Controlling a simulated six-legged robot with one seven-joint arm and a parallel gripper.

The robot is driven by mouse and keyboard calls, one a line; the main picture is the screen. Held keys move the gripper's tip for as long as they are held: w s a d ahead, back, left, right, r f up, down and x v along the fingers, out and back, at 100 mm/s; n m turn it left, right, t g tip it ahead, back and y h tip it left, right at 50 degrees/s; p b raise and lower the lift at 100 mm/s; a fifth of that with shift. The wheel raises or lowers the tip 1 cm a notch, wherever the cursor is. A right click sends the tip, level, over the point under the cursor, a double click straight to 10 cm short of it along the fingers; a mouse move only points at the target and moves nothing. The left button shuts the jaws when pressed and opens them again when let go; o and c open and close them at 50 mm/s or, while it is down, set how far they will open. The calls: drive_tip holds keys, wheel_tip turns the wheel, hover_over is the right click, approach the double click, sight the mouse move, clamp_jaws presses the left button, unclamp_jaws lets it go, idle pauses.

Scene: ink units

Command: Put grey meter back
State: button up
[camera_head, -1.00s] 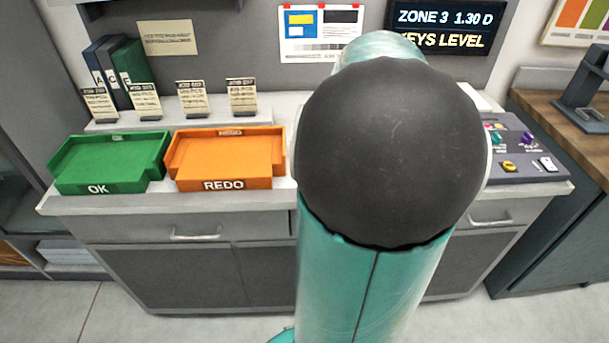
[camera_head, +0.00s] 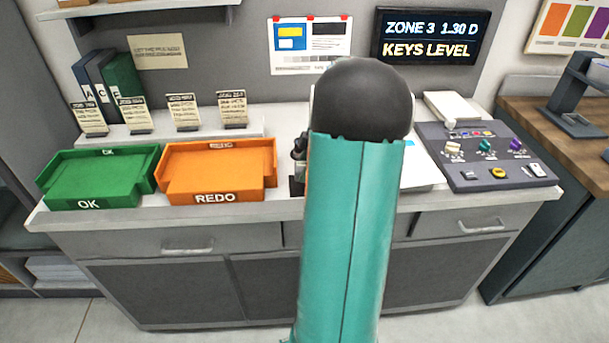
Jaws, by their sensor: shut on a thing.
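My own teal arm with its dark rounded joint stands in front of the middle of the counter. It hides my gripper, so I cannot see the jaws or what is between them. A small dark part (camera_head: 298,150) shows at the arm's left edge, above the counter; I cannot tell whether it belongs to my gripper or to the grey meter. I can make out no grey meter for certain. A white sheet or pad (camera_head: 418,172) shows partly to the right of the arm.
A green OK tray (camera_head: 88,203) and an orange REDO tray (camera_head: 175,197) stand on the left of the counter (camera_head: 130,222). Several cards stand behind them. A dark control panel (camera_head: 465,178) with knobs lies on the right, with a pale block (camera_head: 450,105) behind it.

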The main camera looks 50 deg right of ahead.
drive_tip(key=shift+w+d+f, duration=0.25)
drive_tip(key=shift+f, duration=1.8)
drive_tip(key=shift+f, duration=0.15)
drive_tip(key=o, duration=1)
drive_tip(key=shift+o, duration=0.2)
